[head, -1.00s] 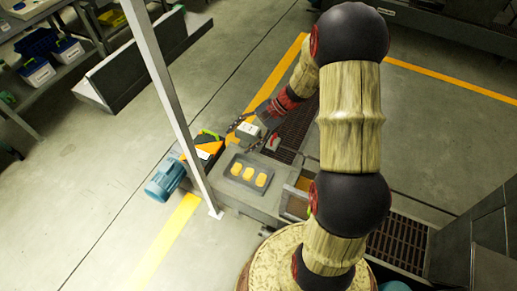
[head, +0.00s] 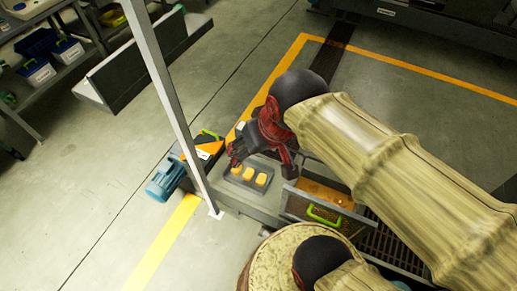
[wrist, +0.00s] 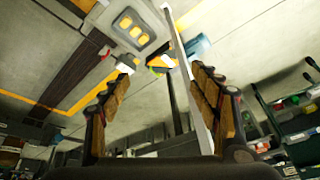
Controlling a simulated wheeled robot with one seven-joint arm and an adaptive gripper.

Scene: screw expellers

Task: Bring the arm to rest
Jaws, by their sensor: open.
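My arm, with pale wood-like links and dark joints, crosses the right half of the head view. My gripper (head: 262,158) is above the grey machine top, near a tray (head: 262,190) of yellow pieces. In the wrist view my gripper (wrist: 165,72) has its two wooden-looking fingers spread wide, with nothing between them. The tray also shows beyond the fingers in the wrist view (wrist: 150,39). My arm hides part of the machine and floor in the head view.
A grey post (head: 172,100) stands left of the machine. Beside it are a blue motor-like cylinder (head: 164,181) and an orange-and-black case (head: 207,150). An open drawer (head: 290,205) with a green handle is below my arm. Shelves with bins (head: 40,75) stand at far left.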

